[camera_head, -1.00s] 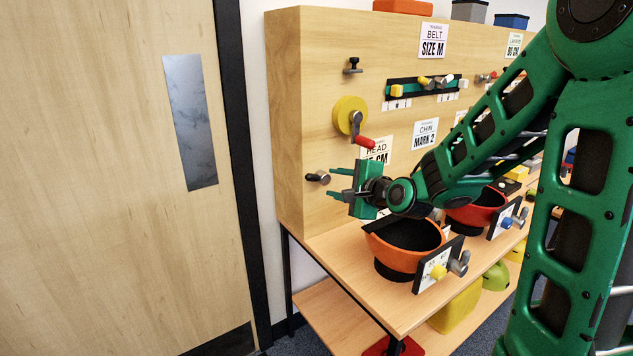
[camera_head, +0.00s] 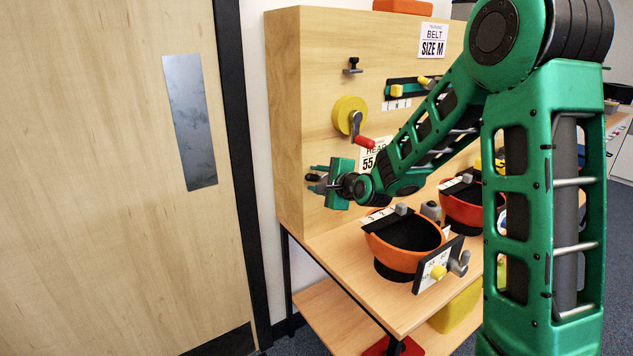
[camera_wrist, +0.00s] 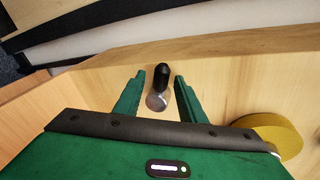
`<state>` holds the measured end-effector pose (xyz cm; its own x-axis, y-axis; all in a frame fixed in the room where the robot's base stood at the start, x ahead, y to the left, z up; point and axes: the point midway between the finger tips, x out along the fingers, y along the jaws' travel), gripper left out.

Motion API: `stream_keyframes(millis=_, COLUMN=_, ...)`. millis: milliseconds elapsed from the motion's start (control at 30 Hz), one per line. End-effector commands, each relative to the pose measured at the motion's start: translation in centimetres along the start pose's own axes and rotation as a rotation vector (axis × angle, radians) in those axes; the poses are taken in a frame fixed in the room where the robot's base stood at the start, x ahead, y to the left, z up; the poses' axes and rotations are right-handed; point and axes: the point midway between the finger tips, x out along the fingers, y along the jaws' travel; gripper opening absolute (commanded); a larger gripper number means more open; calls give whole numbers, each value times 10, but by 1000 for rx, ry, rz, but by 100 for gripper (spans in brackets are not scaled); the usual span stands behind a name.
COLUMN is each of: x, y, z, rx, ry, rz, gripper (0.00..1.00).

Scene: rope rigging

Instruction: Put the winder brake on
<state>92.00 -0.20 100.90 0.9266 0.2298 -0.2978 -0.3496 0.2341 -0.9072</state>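The winder is a yellow drum (camera_head: 345,112) with a grey crank and red handle (camera_head: 364,142) on the wooden panel; part of the drum shows in the wrist view (camera_wrist: 275,135). A small black-tipped lever with a round grey base (camera_wrist: 158,92), seemingly the winder brake, sits on the panel below the drum. My gripper (camera_head: 314,178) is at this lever, close to the panel. In the wrist view my gripper (camera_wrist: 160,80) is open, with one finger on each side of the lever and visible gaps. In the head view my gripper mostly hides the lever.
An orange bowl (camera_head: 392,255) with a black lining stands on the shelf below my gripper, with a numbered plate (camera_head: 437,264) in front. A red bowl (camera_head: 462,211) is farther right. A black peg (camera_head: 352,67) is above the drum. A door stands at left.

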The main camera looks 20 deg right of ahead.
Motion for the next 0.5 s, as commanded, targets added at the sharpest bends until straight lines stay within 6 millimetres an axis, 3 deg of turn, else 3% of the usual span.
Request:
stream_keyframes(millis=133, x=0, y=0, z=0, rx=0, ry=0, rz=0, gripper=34)
stream_keyframes(millis=267, x=0, y=0, z=0, rx=0, ry=0, rz=0, gripper=3)
stream_keyframes(millis=300, x=0, y=0, z=0, rx=0, ry=0, rz=0, gripper=0)
stream_keyframes(millis=500, x=0, y=0, z=0, rx=4, ry=-1, rz=2, gripper=0)
